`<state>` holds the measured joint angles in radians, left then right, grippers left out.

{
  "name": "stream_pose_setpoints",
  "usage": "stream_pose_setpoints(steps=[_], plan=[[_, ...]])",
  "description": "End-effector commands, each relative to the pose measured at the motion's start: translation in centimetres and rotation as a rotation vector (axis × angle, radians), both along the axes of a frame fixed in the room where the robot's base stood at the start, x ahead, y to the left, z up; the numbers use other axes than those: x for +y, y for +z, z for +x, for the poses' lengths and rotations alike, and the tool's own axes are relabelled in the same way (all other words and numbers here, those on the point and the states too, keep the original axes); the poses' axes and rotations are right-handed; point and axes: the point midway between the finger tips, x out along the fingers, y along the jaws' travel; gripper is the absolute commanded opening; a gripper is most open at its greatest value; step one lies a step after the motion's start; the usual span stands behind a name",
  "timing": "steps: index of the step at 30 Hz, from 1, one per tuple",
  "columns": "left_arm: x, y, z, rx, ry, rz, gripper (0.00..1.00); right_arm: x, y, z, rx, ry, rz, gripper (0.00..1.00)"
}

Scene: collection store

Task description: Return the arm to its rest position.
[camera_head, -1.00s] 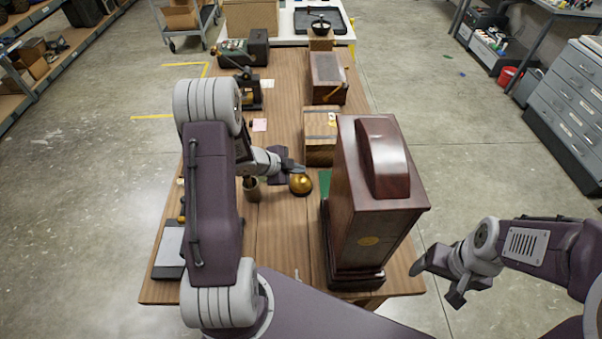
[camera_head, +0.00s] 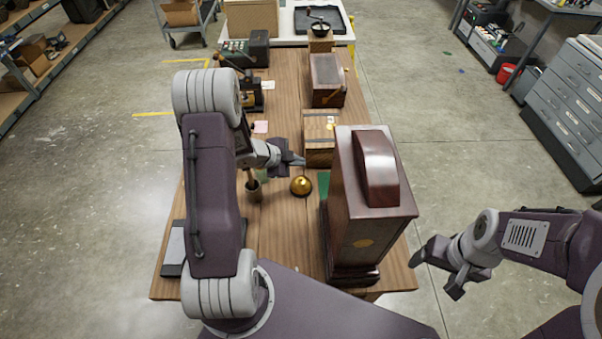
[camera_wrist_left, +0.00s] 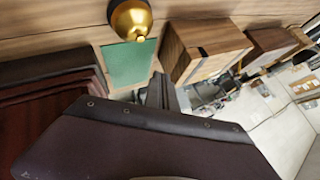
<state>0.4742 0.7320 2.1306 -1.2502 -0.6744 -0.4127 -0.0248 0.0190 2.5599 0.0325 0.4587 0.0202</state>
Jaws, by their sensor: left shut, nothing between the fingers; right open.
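My left gripper (camera_head: 297,160) is shut and empty, a little above the wooden table (camera_head: 283,235). It is just behind a small brass dome (camera_head: 301,186) in the head view and apart from it. The dome also shows at the top of the left wrist view (camera_wrist_left: 131,20), beside a green mat (camera_wrist_left: 128,63). My left arm covers part of the table's left side. My right gripper (camera_head: 436,275) is open and empty, out over the floor to the right of the table.
A tall dark wooden clock case (camera_head: 365,215) stands at the table's right front. A wooden box (camera_head: 319,150), a brown case (camera_head: 326,80) and a small cup (camera_head: 254,191) stand on the table. Grey drawers (camera_head: 570,95) are at the far right; floor between is clear.

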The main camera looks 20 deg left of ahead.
Motion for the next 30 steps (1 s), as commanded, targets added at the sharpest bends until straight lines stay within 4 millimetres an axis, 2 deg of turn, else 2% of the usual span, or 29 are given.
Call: stream_pose_setpoints(steps=[22, 24, 26, 28, 30], plan=[[0.0, -0.1, 0.0, 0.0, 0.0, 0.0, 0.0, 0.0, -0.1, 0.0, 0.0, 0.0, 0.0, 0.76], [-0.9, 0.0, 0.2, -0.004, -0.021, 0.002, 0.0, 0.0, -0.2, 0.0, 0.0, 0.0, 0.0, 0.76], [-2.4, 1.5, 1.1, -0.039, -0.062, 0.018, 0.0, 0.0, -0.3, 0.0, 0.0, 0.0, 0.0, 0.76], [-5.3, 4.7, 2.2, -0.106, -0.125, 0.041, 0.0, 0.0, -0.5, 0.0, 0.0, 0.0, 0.0, 0.76], [-8.4, 8.9, 2.7, -0.162, -0.095, 0.054, 0.0, 0.0, -0.9, 0.0, 0.0, 0.0, 0.0, 0.76]])
